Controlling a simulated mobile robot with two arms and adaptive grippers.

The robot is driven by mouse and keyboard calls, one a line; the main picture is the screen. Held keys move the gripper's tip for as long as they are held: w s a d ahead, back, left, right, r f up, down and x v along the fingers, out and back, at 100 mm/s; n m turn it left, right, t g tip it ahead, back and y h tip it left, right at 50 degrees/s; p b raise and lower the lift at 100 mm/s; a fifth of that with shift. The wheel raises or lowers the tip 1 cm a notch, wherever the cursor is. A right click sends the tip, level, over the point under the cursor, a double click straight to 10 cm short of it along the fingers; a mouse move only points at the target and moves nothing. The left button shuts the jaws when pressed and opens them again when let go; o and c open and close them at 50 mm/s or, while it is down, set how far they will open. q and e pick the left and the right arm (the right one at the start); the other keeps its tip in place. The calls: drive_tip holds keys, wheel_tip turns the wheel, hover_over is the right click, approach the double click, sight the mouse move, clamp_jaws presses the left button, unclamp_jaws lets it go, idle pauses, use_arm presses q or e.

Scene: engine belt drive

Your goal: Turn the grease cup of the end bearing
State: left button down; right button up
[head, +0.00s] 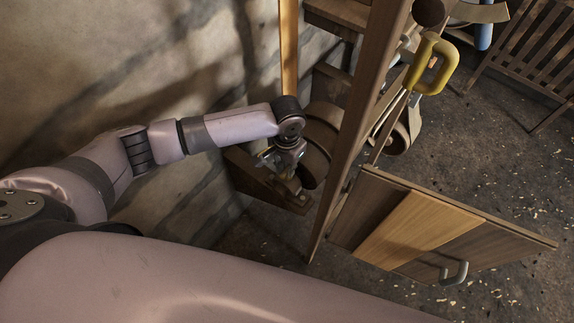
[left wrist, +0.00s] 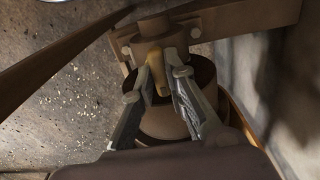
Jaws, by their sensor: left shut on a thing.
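My left gripper (head: 282,168) reaches in from the left to the end bearing on the wooden bracket by the wall. In the left wrist view, its two fingers (left wrist: 162,80) are shut on the small brass grease cup (left wrist: 156,68). The cup stands at the brown bearing housing (left wrist: 152,28), whose bolted flange shows behind it. A round brown drum (left wrist: 165,122) lies under the fingers. In the head view the cup is mostly hidden by the gripper. My right gripper is not in view.
A wooden post (head: 355,115) rises just right of the bearing. A wooden panel door (head: 420,225) with a grey handle hangs open to the right. A yellow handle (head: 432,63) is above it. The floor at right is open, with scattered chips.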

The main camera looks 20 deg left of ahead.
use_arm(q)
drive_tip(key=shift+r+m+p, duration=0.2)
drive_tip(key=shift+m+p, duration=1.1)
drive_tip(key=m+p, duration=0.2)
drive_tip(key=m, duration=0.1)
drive_tip(key=shift+m, duration=0.3)
drive_tip(key=m+p, duration=0.2)
drive_tip(key=m, duration=0.2)
drive_tip(key=shift+w+f+m, duration=0.1)
drive_tip(key=shift+m, duration=0.2)
drive_tip(key=m, duration=0.4)
drive_tip(key=shift+p, duration=0.4)
drive_tip(key=m, duration=1)
drive_tip(key=shift+f+m, duration=0.1)
drive_tip(key=shift+m, duration=0.2)
drive_tip(key=m+b, duration=0.1)
drive_tip(key=m, duration=0.4)
drive_tip(key=m+b, duration=0.1)
drive_tip(key=m, duration=0.4)
drive_tip(key=shift+b, duration=0.3)
drive_tip(key=shift+m, duration=0.3)
